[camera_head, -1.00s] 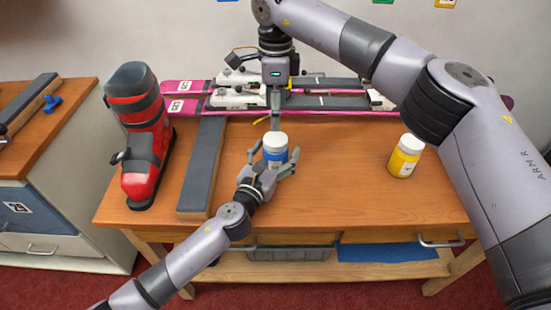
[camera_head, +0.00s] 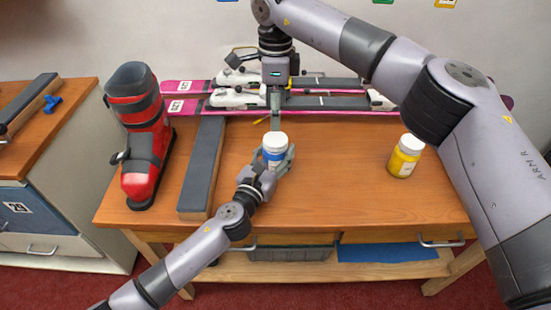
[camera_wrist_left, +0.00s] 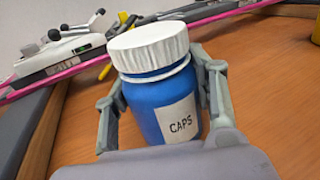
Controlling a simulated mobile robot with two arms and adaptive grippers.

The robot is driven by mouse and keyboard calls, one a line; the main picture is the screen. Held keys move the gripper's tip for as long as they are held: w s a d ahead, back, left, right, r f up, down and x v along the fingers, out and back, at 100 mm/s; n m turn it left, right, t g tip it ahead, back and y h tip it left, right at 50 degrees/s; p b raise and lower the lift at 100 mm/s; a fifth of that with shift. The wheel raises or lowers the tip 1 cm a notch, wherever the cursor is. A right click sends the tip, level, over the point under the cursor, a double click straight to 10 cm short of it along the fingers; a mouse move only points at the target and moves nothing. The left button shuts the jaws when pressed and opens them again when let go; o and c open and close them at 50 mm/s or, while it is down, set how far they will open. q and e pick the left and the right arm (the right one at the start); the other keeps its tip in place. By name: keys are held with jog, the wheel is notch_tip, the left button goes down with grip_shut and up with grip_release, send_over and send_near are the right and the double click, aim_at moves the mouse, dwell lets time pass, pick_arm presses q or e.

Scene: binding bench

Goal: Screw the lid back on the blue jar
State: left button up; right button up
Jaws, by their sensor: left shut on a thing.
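The blue jar (camera_wrist_left: 165,105) stands upright on the bench, with a CAPS label facing the left wrist camera; it also shows in the head view (camera_head: 274,159). A white ribbed lid (camera_wrist_left: 150,46) sits on top of it, with a bit of neck visible below the rim. How tight it is I cannot tell. My left gripper (camera_head: 277,158) has its fingers on both sides of the jar body and is shut on it. My right gripper (camera_head: 275,115) points down just behind and above the lid in the head view, apart from it; its fingers overlap edge-on.
A yellow jar (camera_head: 405,160) with a white lid stands to the right. Pink skis (camera_head: 190,107) with bindings lie along the back. A red ski boot (camera_head: 143,140) and a dark padded block (camera_head: 203,168) stand at left. The bench top (camera_head: 335,190) is clear between the jars.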

aim_at(275, 138)
jog(key=n, duration=0.9)
jog(key=shift+n, duration=0.4)
jog(key=n, duration=0.3)
jog(key=shift+n, duration=0.3)
jog(key=n, duration=0.4)
jog(key=shift+n, duration=0.3)
jog(key=shift+f, duration=4.05)
jog(key=shift+c, duration=0.4)
